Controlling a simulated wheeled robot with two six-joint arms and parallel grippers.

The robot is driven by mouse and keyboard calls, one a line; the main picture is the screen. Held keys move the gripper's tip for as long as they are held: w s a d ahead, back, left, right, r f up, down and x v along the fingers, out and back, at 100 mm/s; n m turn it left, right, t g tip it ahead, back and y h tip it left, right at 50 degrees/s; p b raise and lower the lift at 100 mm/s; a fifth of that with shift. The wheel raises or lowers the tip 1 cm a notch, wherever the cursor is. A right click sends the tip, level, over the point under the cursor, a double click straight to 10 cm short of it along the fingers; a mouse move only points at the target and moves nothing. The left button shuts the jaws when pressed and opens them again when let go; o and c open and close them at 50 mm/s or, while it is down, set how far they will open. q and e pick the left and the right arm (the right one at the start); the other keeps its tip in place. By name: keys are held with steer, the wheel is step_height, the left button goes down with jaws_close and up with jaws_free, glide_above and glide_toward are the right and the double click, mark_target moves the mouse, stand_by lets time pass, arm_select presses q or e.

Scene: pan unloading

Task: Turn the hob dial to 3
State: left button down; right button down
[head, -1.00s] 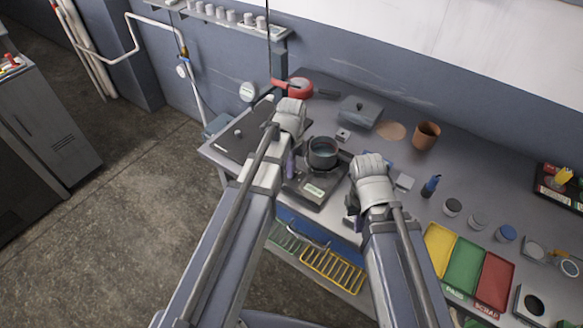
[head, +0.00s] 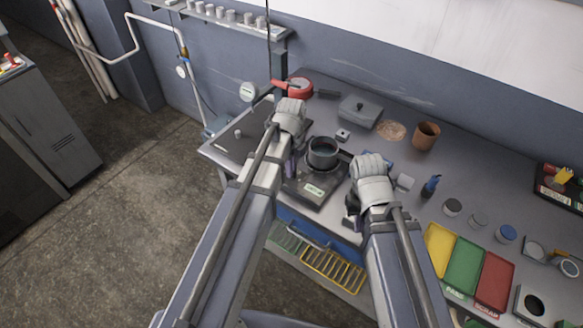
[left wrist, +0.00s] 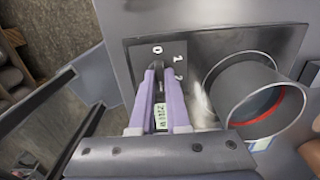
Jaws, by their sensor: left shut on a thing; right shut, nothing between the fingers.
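The hob (head: 303,195) stands on the bench with a dark pot (head: 322,153) on it. In the left wrist view its dark dial plate (left wrist: 139,54) shows 0, 1 and part of a 2. My left gripper (left wrist: 158,78) has its purple fingers shut on the dial at this plate. The fingers hide most of the dial, and I cannot read its setting. My left gripper also shows in the head view (head: 291,165), left of the pot. My right gripper (head: 352,218) is shut and empty, right of the hob, its tips partly hidden by the wrist.
The pot stands close to the right of my left fingers in the wrist view (left wrist: 255,95). A red pan (head: 299,88), a grey lidded dish (head: 360,110) and a brown cup (head: 426,135) stand behind. Yellow, green and red trays (head: 464,264) lie at the right.

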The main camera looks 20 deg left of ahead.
arm_select(q)
steer(key=c, duration=0.9)
jaws_free()
steer(key=shift+r, duration=0.1)
arm_select(e)
steer(key=shift+r, duration=0.1)
arm_select(q)
step_height(320, 180, up, 8)
steer(key=p, duration=0.8)
arm_select(e)
step_height(320, 180, up, 8)
steer(key=shift+f, duration=0.2)
arm_select(q)
steer(key=shift+f, duration=0.2)
steer(key=shift+s+d+f, duration=0.1)
steer(key=shift+s+d, duration=0.1)
steer(key=s+d+f+n+b, duration=0.2)
steer(key=s+d+n, duration=0.3)
steer(key=s+n, duration=0.2)
steer(key=s+d+f+n+y+b, duration=0.1)
steer(key=s+d+n, duration=0.4)
steer(key=n, duration=0.6)
steer(key=shift+s+f+b, duration=0.7)
steer(key=shift+s+b, duration=0.3)
arm_select(e)
step_height(320, 180, down, 5)
steer(key=shift+r, duration=0.1)
